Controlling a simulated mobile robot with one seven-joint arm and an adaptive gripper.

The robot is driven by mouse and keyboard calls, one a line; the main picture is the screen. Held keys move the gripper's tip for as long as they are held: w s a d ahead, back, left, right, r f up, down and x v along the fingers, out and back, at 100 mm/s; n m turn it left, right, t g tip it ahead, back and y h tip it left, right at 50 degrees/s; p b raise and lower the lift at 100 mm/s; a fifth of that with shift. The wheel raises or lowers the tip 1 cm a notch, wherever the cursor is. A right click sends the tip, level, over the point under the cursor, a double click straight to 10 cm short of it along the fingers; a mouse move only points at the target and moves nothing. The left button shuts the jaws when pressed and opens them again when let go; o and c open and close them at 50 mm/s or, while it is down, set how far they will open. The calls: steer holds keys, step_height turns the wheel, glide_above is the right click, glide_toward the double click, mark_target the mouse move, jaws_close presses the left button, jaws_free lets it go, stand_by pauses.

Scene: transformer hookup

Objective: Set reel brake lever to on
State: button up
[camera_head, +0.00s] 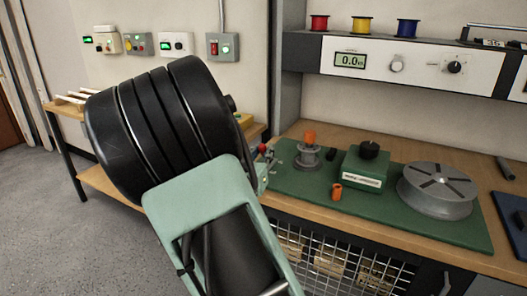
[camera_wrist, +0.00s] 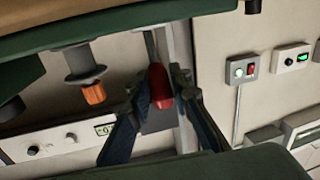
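The red knob (camera_wrist: 160,85), likely the reel brake lever's handle, stands between the two fingers of my gripper (camera_wrist: 158,82) in the wrist view. The fingers are apart, one on each side of the knob, with narrow gaps that I cannot measure. In the head view a small red knob (camera_head: 262,148) shows at the left edge of the green board (camera_head: 420,222), just past my arm. My arm hides most of my gripper and the lever's base there. I cannot read any on or off mark.
On the board stand a grey post with an orange cap (camera_head: 309,137), a green box with a black knob (camera_head: 362,168), a small orange cap (camera_head: 336,191) and a grey reel (camera_head: 437,190). A meter panel (camera_head: 400,66) is behind. The orange cap also shows in the wrist view (camera_wrist: 93,94).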

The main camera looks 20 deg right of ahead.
jaws_close()
